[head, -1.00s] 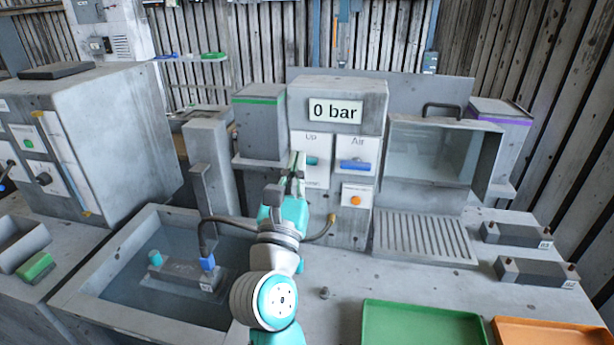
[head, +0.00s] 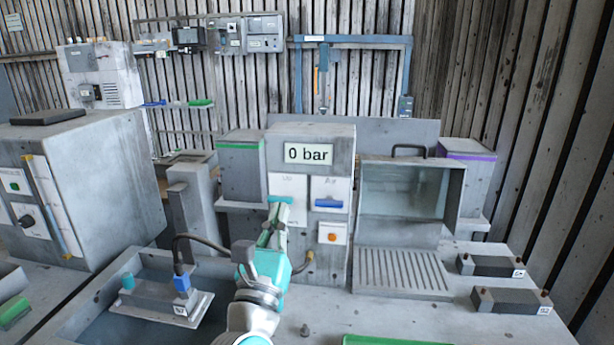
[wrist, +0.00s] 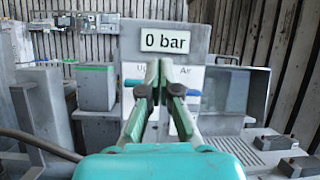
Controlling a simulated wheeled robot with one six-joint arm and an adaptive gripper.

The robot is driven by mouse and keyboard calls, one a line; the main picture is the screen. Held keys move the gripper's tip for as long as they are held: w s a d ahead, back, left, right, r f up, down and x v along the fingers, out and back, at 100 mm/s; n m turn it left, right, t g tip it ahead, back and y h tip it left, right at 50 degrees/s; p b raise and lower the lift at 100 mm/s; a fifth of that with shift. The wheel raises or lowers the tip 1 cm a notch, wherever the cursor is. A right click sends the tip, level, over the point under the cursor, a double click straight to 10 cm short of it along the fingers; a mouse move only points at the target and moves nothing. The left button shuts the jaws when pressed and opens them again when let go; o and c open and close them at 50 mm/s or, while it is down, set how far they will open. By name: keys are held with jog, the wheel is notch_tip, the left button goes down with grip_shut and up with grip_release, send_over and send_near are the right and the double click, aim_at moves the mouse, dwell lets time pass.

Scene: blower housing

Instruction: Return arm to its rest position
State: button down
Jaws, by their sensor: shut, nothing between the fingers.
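My gripper (head: 273,226) is raised in front of the grey machine with the "0 bar" display (head: 308,153). Its fingers are together and empty, and it also shows in the wrist view (wrist: 159,70). In the head view its tip overlaps the panel marked "Up", whose teal handle (head: 281,199) shows just above it. I cannot tell from this whether the tip touches the panel. My arm comes up from the bottom edge of the head view.
A grey part with a blue connector (head: 182,283) and hose sits at the basin (head: 75,325) on the left. Beside the "Up" panel are a blue handle (head: 329,203) and orange button (head: 333,237). A glass-fronted box (head: 405,190), two dark blocks (head: 490,265) and a green tray (head: 390,341) lie right.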

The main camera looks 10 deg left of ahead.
jog(key=s+d+f+n, duration=0.8)
jog(key=d+f+n, duration=0.1)
jog(key=d+f, duration=0.25)
jog(key=s+d+f+n, duration=0.8)
jog(key=s+d+f, duration=0.15)
jog(key=f, duration=0.25)
jog(key=s+d+f+n+g, duration=0.2)
jog(key=s+f+n, duration=0.2)
jog(key=s, duration=0.5)
jog(key=s+d+f+n+g+y, duration=0.1)
jog(key=s+d+f+n+g, duration=0.2)
jog(key=s+n, duration=0.5)
jog(key=s+d+f+n+g+y, duration=0.1)
jog(key=s+d+f+n+g, duration=0.1)
jog(key=s+n, duration=0.4)
jog(key=s+f+g, duration=0.1)
jog(key=s+f, duration=0.1)
jog(key=s, duration=0.3)
jog(key=shift+s+d+f+n, duration=0.3)
jog(key=shift+s, duration=0.1)
